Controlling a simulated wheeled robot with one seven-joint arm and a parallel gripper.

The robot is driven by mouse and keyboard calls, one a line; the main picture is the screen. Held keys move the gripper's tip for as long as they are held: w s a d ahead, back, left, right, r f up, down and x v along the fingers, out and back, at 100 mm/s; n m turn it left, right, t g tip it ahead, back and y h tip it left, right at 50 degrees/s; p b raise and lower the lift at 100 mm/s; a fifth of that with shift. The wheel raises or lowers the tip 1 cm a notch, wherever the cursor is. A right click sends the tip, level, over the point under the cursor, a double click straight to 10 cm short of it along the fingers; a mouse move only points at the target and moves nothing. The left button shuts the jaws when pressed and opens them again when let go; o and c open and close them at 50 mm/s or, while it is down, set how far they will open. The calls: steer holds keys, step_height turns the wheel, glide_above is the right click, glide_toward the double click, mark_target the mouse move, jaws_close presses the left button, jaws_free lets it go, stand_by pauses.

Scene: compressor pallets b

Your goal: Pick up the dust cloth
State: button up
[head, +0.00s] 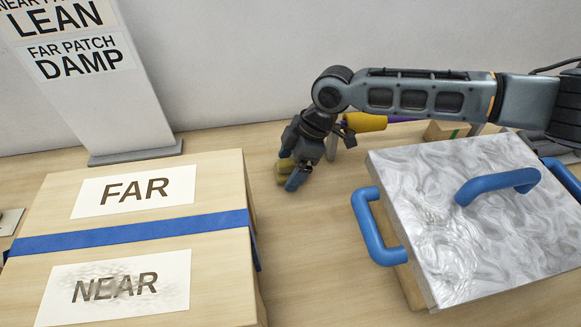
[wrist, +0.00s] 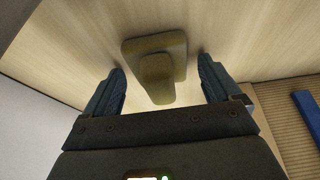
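The dust cloth appears to be the olive-yellow pad with a raised grip-like lump (wrist: 155,70), lying on the wooden table in the wrist view. In the head view only a small yellowish part (head: 282,171) shows, as my gripper hides most of it. My gripper (head: 292,174) points down at it from above. In the wrist view my gripper (wrist: 160,87) has its two fingers apart, one on each side of the lump, with gaps visible on both sides. The fingers do not appear to touch it.
Left stands a wooden box (head: 228,240) with a blue strap and FAR and NEAR labels; NEAR is smudged. A sign (head: 130,110) stands behind it. Right is a shiny metal plate (head: 430,240) with blue handles. A yellow-and-purple item (head: 366,122) lies behind my arm. Bare table lies in front.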

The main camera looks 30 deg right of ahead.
mark_target(291, 161)
steer(key=c, duration=1)
steer(key=shift+r, duration=0.1)
steer(key=shift+c, duration=0.2)
step_height(291, 161, up, 10)
steer(key=shift+f+b, duration=0.1)
steer(key=shift+b, duration=0.5)
